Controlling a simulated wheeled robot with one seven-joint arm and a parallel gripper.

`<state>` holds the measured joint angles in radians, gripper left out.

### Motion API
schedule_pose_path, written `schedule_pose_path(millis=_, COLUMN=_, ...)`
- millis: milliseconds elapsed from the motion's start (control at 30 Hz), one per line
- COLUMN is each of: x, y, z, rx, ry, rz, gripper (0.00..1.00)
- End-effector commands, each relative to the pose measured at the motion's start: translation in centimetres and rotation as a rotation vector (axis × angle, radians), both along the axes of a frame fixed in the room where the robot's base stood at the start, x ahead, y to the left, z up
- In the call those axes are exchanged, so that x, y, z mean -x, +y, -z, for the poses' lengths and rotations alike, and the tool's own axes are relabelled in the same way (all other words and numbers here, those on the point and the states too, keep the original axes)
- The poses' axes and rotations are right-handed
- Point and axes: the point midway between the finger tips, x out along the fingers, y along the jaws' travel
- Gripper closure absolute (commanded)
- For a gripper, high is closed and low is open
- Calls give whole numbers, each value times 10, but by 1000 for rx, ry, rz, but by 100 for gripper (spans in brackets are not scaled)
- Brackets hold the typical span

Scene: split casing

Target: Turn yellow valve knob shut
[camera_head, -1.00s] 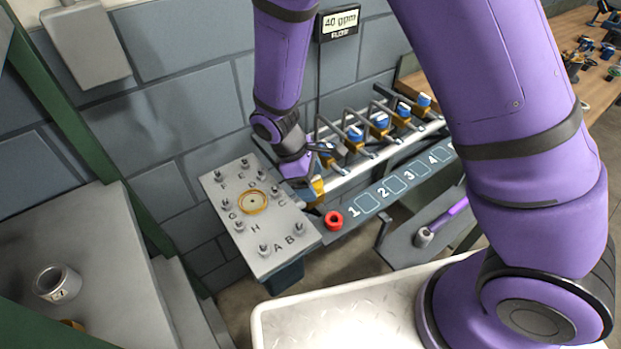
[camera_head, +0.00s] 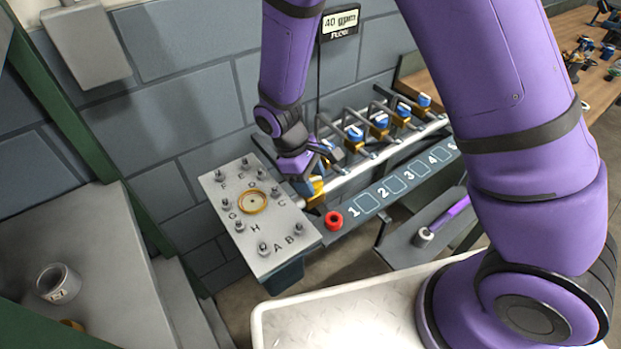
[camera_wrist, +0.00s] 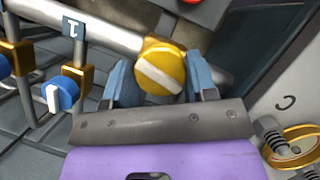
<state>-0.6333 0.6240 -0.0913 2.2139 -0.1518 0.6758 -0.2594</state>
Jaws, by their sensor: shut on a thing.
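The yellow valve knob (camera_wrist: 166,60) is round with a white bar across its face, on a silver pipe (camera_wrist: 100,29). In the wrist view the bar slants down to the right, roughly along the pipe but a little steeper. My gripper (camera_wrist: 162,82) is shut on the knob, with one blue finger on each side. In the head view my gripper (camera_head: 322,165) is at the near left end of the pipe, and the knob (camera_head: 317,187) is partly hidden behind it. The flow display (camera_head: 340,22) reads 40 gpm.
Several blue valve knobs (camera_head: 355,133) stand along the pipe to the right, above numbered squares. A grey plate (camera_head: 262,235) with lettered studs and an orange ring (camera_head: 253,201) is close on the left.

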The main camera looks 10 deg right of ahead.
Motion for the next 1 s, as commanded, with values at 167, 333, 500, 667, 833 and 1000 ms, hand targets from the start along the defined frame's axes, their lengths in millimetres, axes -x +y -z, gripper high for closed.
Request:
schedule_pose_path(millis=167, x=-1, y=-1, z=0, rx=-1, ry=0, rz=169, gripper=72)
schedule_pose_path(millis=333, x=-2, y=-2, z=0, rx=0, ry=0, rz=330, gripper=72)
schedule_pose_path(millis=500, x=-2, y=-2, z=0, rx=-1, ry=0, rz=493, gripper=72)
schedule_pose_path(millis=667, x=-2, y=-3, z=0, rx=-1, ry=0, rz=644, gripper=72)
schedule_pose_path(millis=833, x=-2, y=-3, z=0, rx=0, ry=-1, rz=807, gripper=72)
schedule_pose_path(millis=1000, x=-2, y=-4, z=0, rx=-1, ry=0, rz=965, gripper=72)
